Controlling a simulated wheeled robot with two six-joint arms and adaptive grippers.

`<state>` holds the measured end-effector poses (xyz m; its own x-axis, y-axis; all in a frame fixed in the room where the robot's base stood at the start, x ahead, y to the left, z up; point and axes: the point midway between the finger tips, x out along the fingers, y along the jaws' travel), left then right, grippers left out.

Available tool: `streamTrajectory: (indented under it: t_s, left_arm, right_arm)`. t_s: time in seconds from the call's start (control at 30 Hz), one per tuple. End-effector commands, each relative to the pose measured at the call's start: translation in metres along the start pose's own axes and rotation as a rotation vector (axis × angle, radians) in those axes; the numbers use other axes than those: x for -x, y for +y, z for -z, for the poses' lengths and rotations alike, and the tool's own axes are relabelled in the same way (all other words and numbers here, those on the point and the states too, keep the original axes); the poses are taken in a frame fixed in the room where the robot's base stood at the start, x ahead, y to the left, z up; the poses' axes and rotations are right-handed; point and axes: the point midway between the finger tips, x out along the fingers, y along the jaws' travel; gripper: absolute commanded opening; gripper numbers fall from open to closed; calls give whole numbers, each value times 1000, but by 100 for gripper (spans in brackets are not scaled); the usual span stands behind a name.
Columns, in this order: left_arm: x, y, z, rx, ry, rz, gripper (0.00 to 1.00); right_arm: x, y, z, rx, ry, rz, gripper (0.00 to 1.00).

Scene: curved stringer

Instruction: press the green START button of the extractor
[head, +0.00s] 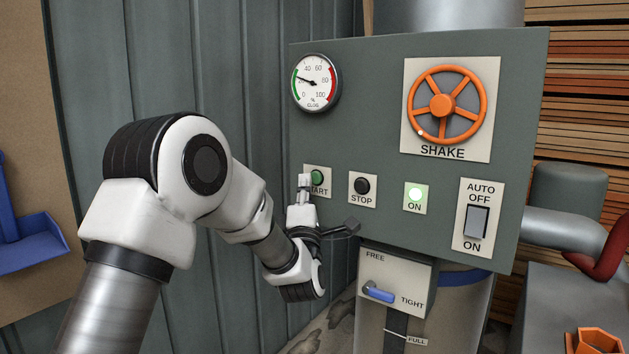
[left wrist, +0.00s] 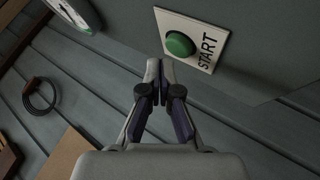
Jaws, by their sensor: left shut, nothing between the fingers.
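The green START button (head: 317,176) sits on a pale plate at the left of the grey extractor panel (head: 370,120). In the left wrist view the button (left wrist: 180,44) and its START label are clear, just beyond the fingertips. My left gripper (head: 305,182) is in front of the plate's left part and covers some of its lettering. In the left wrist view its fingers (left wrist: 160,64) are together and empty, slightly below and left of the button. A small gap seems to show between tips and button; contact cannot be told for sure.
A black STOP button (head: 362,186) is right of START. An AUTO/OFF/ON switch (head: 478,222), an orange SHAKE wheel (head: 443,106) and a round gauge (head: 316,83) share the panel. A blue FREE/TIGHT lever (head: 379,293) is below. A corrugated wall (head: 240,80) stands left.

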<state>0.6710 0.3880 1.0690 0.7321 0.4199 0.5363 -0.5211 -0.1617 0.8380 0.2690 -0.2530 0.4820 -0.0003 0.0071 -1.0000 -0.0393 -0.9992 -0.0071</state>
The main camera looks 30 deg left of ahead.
Motion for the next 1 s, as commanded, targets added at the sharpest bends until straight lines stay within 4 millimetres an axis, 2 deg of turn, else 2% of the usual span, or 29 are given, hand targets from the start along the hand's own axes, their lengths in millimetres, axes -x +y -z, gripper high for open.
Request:
streamTrajectory:
  t_s: [0.17,0.57,1.0]
  left_arm:
    - [7,2,5,0,1,1,0]
    - [33,22,24,1,1,0,0]
    - [35,25,26,0,0,0,0]
  right_arm:
    - [-6,0,0,0,0,0,40]
    - [-23,0,0,0,0,0,40]
    - [-22,0,0,0,0,0,40]
